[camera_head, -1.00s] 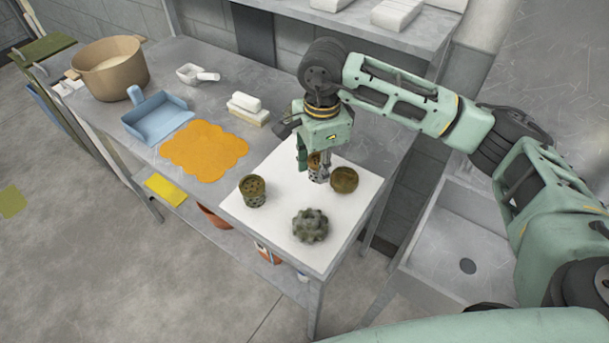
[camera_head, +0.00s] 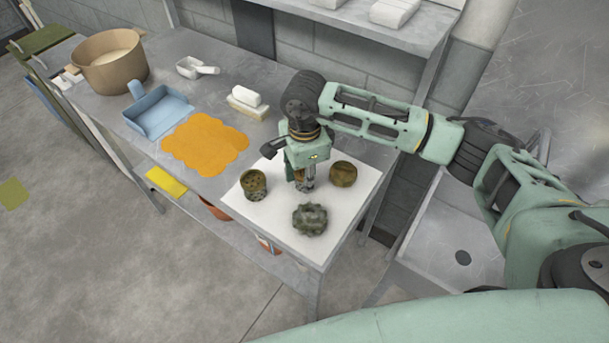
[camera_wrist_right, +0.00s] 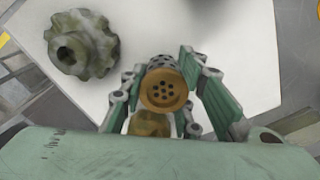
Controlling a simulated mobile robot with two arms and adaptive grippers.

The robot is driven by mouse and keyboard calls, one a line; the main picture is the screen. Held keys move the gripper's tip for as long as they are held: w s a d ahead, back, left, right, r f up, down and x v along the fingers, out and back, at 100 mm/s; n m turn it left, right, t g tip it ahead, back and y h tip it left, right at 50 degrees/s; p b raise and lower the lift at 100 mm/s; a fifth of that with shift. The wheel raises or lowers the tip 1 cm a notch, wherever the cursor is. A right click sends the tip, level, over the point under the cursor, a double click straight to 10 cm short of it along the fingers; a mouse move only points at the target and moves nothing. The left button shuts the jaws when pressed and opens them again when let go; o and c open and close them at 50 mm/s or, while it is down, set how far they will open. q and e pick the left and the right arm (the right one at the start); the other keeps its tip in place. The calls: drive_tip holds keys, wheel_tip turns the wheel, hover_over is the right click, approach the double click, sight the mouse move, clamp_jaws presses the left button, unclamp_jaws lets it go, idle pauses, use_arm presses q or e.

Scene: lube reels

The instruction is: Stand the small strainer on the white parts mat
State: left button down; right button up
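The small strainer (camera_head: 307,182) is a perforated grey cylinder with a brown, holed end cap. In the head view it hangs upright below my right gripper (camera_head: 300,176), over the middle of the white parts mat (camera_head: 277,216). I cannot tell whether its base touches the mat. In the right wrist view the strainer (camera_wrist_right: 164,88) sits between the fingers of my right gripper (camera_wrist_right: 162,92), which are shut on it, its brown end facing the camera. The fingers partly hide it in the head view. My left gripper is not in view.
On the mat stand an olive cup with holes (camera_head: 254,186) on the left, a round brown part (camera_head: 343,173) on the right and a dark gear (camera_head: 310,220) in front. An orange cloth (camera_head: 205,143), blue dustpan (camera_head: 158,112) and pot (camera_head: 109,62) lie farther left.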

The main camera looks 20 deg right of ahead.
drive_tip(key=o, duration=0.4)
drive_tip(key=shift+c, duration=0.2)
drive_tip(key=shift+o, duration=0.3)
drive_tip(key=shift+r+p, duration=0.2)
drive_tip(key=shift+p, duration=0.1)
drive_tip(key=shift+w+r+b, duration=0.1)
drive_tip(key=shift+r+b, duration=0.2)
drive_tip(key=shift+r, duration=0.05)
use_arm(q)
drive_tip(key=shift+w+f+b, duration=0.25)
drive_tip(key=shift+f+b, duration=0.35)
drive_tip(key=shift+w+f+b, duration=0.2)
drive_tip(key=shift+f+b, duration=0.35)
drive_tip(key=shift+b, duration=0.05)
use_arm(e)
wheel_tip(320, 180, up, 11)
